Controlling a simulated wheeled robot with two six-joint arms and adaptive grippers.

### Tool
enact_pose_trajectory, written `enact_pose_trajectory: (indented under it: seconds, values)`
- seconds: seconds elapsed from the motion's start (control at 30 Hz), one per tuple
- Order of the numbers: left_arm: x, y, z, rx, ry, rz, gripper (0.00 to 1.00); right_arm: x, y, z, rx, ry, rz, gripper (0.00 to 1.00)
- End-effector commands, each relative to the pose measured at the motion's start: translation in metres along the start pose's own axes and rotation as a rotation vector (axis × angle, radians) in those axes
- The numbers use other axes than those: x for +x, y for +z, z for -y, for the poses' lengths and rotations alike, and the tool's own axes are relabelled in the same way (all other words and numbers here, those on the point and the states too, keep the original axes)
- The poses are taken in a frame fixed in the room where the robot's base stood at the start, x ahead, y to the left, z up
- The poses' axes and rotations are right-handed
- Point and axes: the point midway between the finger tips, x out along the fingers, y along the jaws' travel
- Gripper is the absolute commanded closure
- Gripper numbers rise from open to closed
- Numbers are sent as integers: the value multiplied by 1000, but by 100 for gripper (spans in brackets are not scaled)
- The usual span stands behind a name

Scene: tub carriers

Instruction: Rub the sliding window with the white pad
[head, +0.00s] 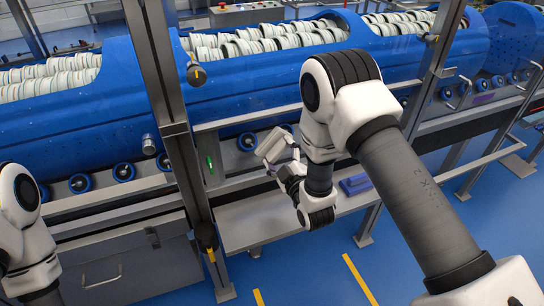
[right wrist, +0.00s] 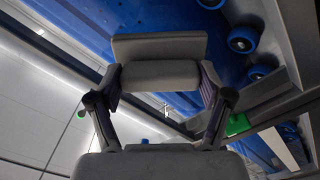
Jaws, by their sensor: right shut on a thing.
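My right gripper (head: 283,166) is in front of the machine, left of my right forearm. It is shut on the white pad (head: 275,145), which looks pale grey. In the right wrist view the pad (right wrist: 160,45) lies across the tips of my right gripper (right wrist: 160,75). The sliding window is hard to make out; a clear pane seems to sit below the metal rail (head: 255,119), between the two posts. I cannot tell whether the pad touches it. Only part of my left arm shows at the left edge; its gripper is out of view.
A grey post (head: 160,80) stands left of my right gripper, and another post (head: 436,65) stands right. A metal shelf (head: 250,222) lies below, with a blue block (head: 355,184) on it. Blue tubs (head: 240,80) with pale rings lie behind. Blue floor is open at the front.

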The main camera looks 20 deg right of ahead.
Motion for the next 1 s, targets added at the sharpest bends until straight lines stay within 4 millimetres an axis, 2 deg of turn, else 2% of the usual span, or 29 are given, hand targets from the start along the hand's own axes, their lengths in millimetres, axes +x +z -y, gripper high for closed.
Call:
enact_pose_trajectory:
  seconds: [0.1,0.33,0.7,0.87,1.0]
  values:
    - [2,0,0,0,0,0,60,0,11,-9,1,4,3,49]
    - [2,0,0,0,0,0,60,0,17,-16,0,2,1,49]
    - [1,0,0,0,0,0,60,1,41,-39,0,2,1,49]
    - [2,0,0,0,0,0,60,0,40,-37,-1,-1,-1,49]
    - [7,0,0,0,0,0,60,1,30,-27,-3,-2,-4,49]
